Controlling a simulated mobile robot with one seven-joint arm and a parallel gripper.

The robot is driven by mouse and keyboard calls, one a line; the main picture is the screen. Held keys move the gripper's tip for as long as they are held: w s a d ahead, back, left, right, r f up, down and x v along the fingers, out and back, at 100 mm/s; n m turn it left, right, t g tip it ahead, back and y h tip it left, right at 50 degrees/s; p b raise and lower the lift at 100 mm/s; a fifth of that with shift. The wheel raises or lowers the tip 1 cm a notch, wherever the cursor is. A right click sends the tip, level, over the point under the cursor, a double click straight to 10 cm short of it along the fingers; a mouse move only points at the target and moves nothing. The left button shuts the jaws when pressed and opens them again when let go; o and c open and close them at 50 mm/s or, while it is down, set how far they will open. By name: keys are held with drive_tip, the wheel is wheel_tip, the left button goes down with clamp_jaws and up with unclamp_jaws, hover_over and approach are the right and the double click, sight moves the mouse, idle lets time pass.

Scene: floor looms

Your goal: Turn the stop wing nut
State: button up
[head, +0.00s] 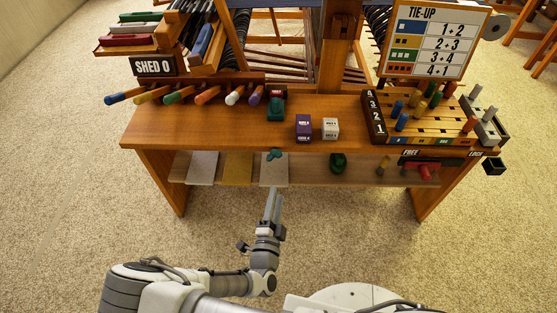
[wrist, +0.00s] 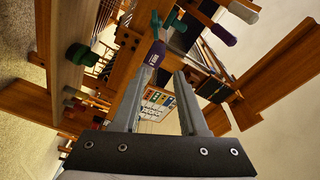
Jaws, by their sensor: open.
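A small dark green winged piece (head: 274,155), which looks like the stop wing nut, sits just below the bench's front edge in the head view. Above it, a dark green block with a red part (head: 277,103) stands on the bench top. My gripper (head: 274,194) is in front of the bench, below the winged piece and apart from it. In the wrist view my gripper (wrist: 160,76) is open, with nothing between its fingers. That view also shows a green piece (wrist: 77,53) at the left; I cannot tell whether it is the nut.
Coloured handles (head: 201,96) line the bench's (head: 350,137) back left. A purple box (head: 303,126) and a white box (head: 330,128) stand mid-bench. A pegged rack (head: 420,124) and the TIE-UP board (head: 432,40) are at right. A lower shelf (head: 310,170) holds several things. Carpet ahead is clear.

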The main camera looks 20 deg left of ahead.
sight(274, 158)
drive_tip(key=w+a+f+n+b, duration=0.1)
drive_tip(key=w, duration=0.4)
drive_tip(key=w+a+f+n+y+b, duration=0.1)
drive_tip(key=w+a, duration=0.1)
drive_tip(key=w, duration=0.3)
drive_tip(key=w+a+n+y+b, duration=0.1)
drive_tip(key=w+a, duration=0.1)
drive_tip(key=w, duration=0.4)
drive_tip(key=shift+f+g, duration=0.3)
drive_tip(key=shift+f, duration=0.1)
clamp_jaws()
